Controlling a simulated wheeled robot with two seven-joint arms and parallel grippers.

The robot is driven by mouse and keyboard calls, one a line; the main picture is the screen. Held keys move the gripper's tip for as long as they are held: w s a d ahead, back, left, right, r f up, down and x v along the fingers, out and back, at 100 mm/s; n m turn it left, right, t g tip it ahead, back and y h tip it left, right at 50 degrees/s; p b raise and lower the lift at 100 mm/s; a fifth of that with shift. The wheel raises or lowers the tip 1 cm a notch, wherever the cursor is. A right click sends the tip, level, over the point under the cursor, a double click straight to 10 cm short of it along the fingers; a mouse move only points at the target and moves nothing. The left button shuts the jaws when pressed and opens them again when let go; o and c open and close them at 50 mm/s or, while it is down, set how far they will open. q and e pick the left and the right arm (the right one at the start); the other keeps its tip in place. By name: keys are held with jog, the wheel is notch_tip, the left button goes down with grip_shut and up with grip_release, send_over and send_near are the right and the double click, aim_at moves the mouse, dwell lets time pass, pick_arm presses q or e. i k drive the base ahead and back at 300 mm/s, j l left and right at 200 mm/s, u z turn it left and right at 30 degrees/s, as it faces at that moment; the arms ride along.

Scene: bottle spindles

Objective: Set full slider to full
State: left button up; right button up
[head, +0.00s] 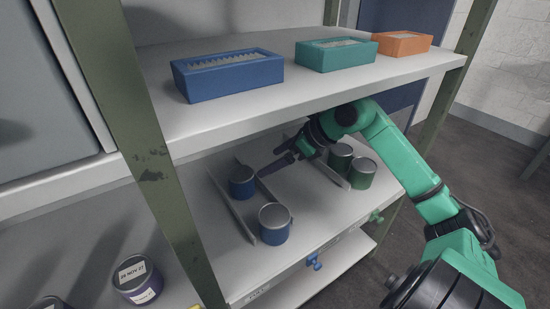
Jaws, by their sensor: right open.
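A blue slider knob (314,261) sticks out from the front edge of the middle shelf, right of a small label (257,295) that seems to read FULL. A green slider knob (376,216) sits farther right on the same edge. I cannot tell from the picture which knob is the full slider. My right gripper (274,168) is open, reaching in under the upper shelf, above the middle shelf and behind both knobs. It is apart from them and near the blue cans. My left gripper is not in view.
Blue cans (274,224) and green cans (362,173) stand on the middle shelf (315,215) between thin dividers. Blue, teal and orange boxes (228,77) stand on the upper shelf (285,95) above my right arm. A green post (150,150) stands at left; dark cans (137,280) are beyond it.

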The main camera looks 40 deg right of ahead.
aim_at(311, 260)
jog(key=k+l, duration=0.75)
jog(key=k, duration=0.1)
